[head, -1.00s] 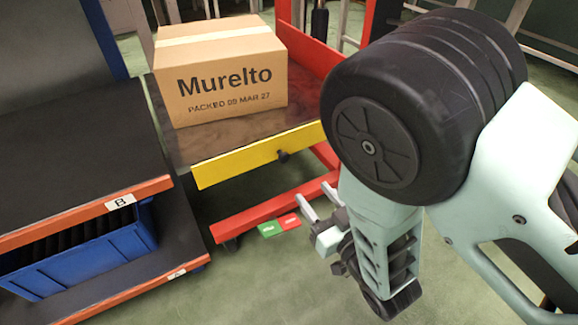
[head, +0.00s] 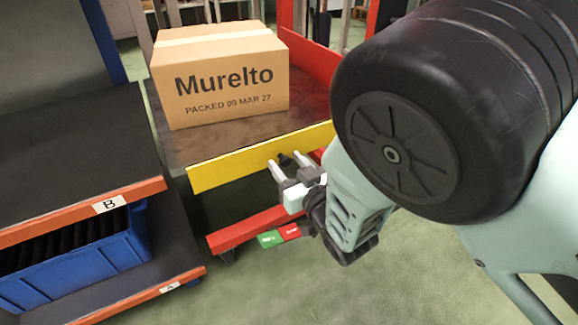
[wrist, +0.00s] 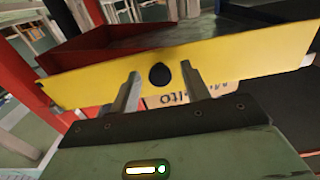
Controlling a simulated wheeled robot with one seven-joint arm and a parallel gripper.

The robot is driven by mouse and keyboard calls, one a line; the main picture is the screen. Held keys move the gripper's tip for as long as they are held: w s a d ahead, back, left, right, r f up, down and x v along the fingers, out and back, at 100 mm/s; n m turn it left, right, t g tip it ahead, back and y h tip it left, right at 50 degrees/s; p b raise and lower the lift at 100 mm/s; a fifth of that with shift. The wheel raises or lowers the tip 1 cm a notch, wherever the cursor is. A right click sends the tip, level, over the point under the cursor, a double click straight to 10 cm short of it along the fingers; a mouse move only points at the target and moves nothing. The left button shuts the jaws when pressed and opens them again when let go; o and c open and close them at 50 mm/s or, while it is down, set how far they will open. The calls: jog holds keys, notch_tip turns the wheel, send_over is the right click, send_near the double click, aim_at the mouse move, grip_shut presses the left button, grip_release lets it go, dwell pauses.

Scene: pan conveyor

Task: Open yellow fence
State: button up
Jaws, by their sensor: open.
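The yellow fence (head: 230,168) is a flat bar across the front end of the conveyor in the head view. It stands upright there, in front of the cardboard box. A dark knob (wrist: 159,75) sits on its face; in the wrist view it shows between my two fingers. My gripper (head: 287,166) is open, with its fingertips close to the fence on either side of the knob. The gripper also shows at the bottom of the wrist view (wrist: 160,85). I cannot tell whether the fingers touch the knob.
A cardboard box marked Murelto (head: 222,80) rests on the conveyor behind the fence. A shelf rack (head: 80,215) with a blue bin (head: 75,265) stands at the left. A green and red label (head: 279,236) is on the lower red frame. Open floor lies at the front right.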

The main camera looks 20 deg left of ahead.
grip_shut()
notch_tip(320, 180, up, 6)
jog(key=p, duration=0.5)
grip_release()
jog(key=shift+r, duration=0.1)
jog(key=p+v, duration=0.5)
jog(key=v, duration=1.2)
jog(key=shift+s+p, duration=0.25)
jog(key=shift+p, duration=0.05)
